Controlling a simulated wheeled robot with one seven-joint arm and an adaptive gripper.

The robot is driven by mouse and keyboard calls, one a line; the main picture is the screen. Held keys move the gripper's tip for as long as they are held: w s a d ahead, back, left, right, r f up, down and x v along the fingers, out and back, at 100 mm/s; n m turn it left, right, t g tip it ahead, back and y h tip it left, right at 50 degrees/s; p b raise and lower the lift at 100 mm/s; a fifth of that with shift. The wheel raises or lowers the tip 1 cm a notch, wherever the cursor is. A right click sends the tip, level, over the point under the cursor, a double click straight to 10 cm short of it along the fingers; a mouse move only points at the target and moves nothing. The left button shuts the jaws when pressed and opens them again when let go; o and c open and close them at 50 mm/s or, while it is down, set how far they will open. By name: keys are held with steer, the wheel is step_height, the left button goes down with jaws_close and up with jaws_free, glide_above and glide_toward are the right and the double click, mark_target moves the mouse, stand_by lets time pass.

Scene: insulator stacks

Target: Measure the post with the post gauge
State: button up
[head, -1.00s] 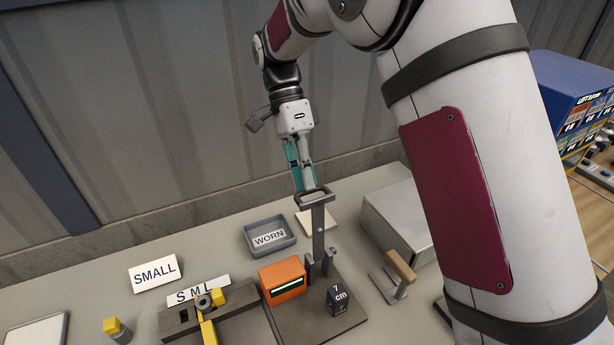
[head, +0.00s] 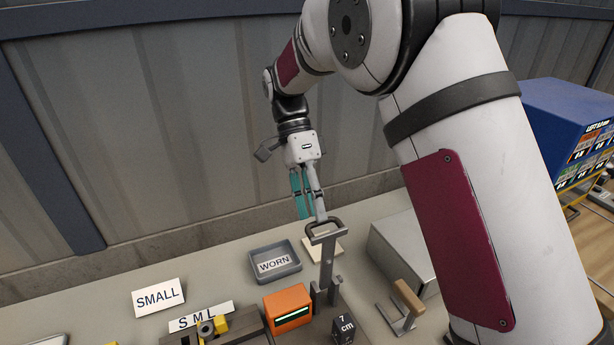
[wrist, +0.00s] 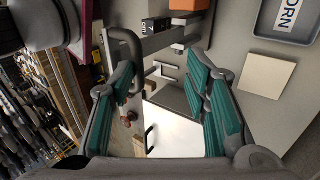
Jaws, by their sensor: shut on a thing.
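A grey upright bar with a loop handle (head: 324,231) stands beside an orange readout box (head: 288,307) with a lit green strip; I take these for the post gauge. A black block marked "7 cm" (head: 343,327) stands at the bar's foot. My gripper (head: 316,219) reaches down from above with its teal-padded fingers at the loop handle and is shut on it. The wrist view shows the handle (wrist: 124,48) against the left finger of my gripper (wrist: 170,95); how the right finger meets it is unclear. I cannot tell which piece is the post.
A grey tray marked "WORN" (head: 273,264) and a pale square plate (head: 322,250) lie behind. A "SMALL" card (head: 158,297), an "S M L" strip (head: 200,316) and a yellow-jawed fixture (head: 219,325) are left. A metal box (head: 402,255) and a wooden-handled bracket (head: 408,297) are right.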

steer(key=v, duration=1)
steer(key=shift+w+r, duration=0.2)
steer(key=shift+r, duration=0.15)
steer(key=s+d+r+n+t+y, duration=0.3)
steer(key=s+d+r+n+t, duration=0.25)
steer(key=s+d+r, duration=0.55)
steer(key=s+d+f+n+t, duration=0.2)
steer(key=s+d+f+n, duration=0.2)
steer(key=s, duration=0.3)
steer(key=s+d+f+n+t, duration=0.3)
steer(key=s+d+f+n, duration=0.1)
steer(key=s, duration=0.4)
steer(key=shift+s+f+t, duration=0.2)
steer(key=shift+f+t, duration=0.05)
steer(key=shift+t, duration=0.1)
